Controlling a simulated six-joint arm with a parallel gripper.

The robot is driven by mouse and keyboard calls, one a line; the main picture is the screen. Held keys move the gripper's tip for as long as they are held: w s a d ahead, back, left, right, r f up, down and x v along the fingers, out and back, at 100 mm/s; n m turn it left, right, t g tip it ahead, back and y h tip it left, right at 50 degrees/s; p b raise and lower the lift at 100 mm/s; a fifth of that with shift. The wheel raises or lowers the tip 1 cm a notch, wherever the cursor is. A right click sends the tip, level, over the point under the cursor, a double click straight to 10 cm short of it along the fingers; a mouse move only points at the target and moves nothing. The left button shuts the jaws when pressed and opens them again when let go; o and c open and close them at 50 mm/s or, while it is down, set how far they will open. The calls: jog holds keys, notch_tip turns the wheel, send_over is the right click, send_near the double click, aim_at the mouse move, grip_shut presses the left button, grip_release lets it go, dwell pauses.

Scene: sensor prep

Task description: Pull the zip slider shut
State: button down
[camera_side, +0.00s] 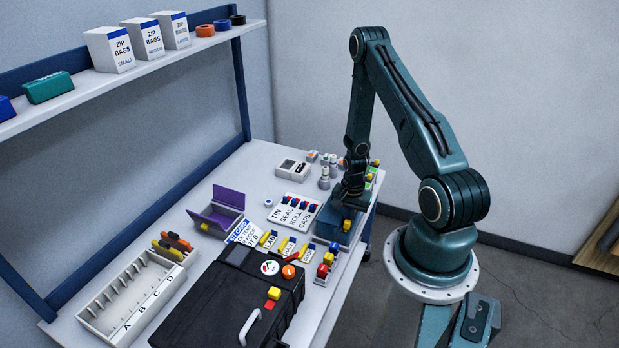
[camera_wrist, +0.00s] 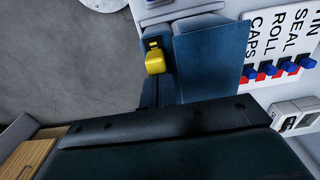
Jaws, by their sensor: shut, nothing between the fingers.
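A blue zip pouch (camera_side: 331,222) stands near the table's right edge in the side view. It fills the upper middle of the wrist view (camera_wrist: 208,62). Its yellow zip slider (camera_wrist: 154,60) is at the pouch's end in the wrist view, with a dark zip line running from it toward my gripper. The slider also shows small in the side view (camera_side: 347,225). My gripper (camera_side: 350,196) is shut and empty, pointing down at the pouch's far end, apart from the slider. I cannot tell whether it touches the pouch. Its fingertips are hidden in the wrist view.
A white board with red and blue clips (camera_side: 295,210) lies left of the pouch. A black case (camera_side: 235,295) and red and yellow parts (camera_side: 323,268) are in front. A purple-lidded box (camera_side: 218,215) and a white divided tray (camera_side: 130,295) are farther left. Floor lies right of the table.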

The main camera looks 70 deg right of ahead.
jog(key=shift+d, duration=0.3)
dwell(0.7)
jog(key=shift+r, duration=0.1)
notch_tip(320, 180, up, 7)
dwell(0.8)
